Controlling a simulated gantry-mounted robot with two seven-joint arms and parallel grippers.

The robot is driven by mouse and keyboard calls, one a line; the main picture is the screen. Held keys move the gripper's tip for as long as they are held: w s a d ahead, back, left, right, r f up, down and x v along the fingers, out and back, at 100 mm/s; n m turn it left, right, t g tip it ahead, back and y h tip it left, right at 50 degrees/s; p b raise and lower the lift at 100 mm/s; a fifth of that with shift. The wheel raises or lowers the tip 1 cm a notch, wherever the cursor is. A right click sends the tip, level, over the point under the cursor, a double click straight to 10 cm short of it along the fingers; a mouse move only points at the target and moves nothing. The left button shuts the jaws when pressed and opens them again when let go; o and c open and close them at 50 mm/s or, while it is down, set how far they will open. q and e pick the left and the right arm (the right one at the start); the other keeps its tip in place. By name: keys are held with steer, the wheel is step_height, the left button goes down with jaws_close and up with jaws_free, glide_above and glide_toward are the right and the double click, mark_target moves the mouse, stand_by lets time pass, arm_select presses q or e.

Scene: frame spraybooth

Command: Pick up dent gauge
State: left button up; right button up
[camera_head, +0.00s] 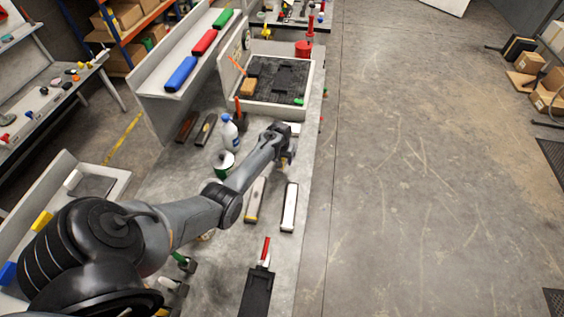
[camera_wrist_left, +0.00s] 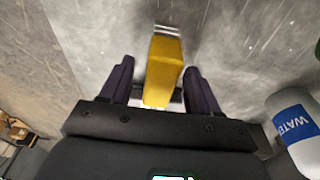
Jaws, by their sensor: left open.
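A yellow block-like tool with a metal end (camera_wrist_left: 163,70), possibly the dent gauge, lies on the grey bench in the left wrist view. My left gripper (camera_wrist_left: 159,68) is open, with one dark finger on each side of the tool and visible gaps to both. In the head view my left gripper (camera_head: 286,160) is low over the middle of the bench, and the arm and hand hide what is under it. I cannot tell if the fingers touch the bench. My right gripper is not in view.
A water bottle (camera_head: 230,133) stands left of my left gripper and also shows in the wrist view (camera_wrist_left: 298,130). Two long sanding-block-like tools (camera_head: 289,207) (camera_head: 255,201) lie nearer. A grey tray (camera_head: 268,111) is beyond. The bench's right edge is close.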

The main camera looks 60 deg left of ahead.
arm_select(q)
steer(key=c, duration=1.1)
jaws_close()
steer(key=shift+r, duration=0.15)
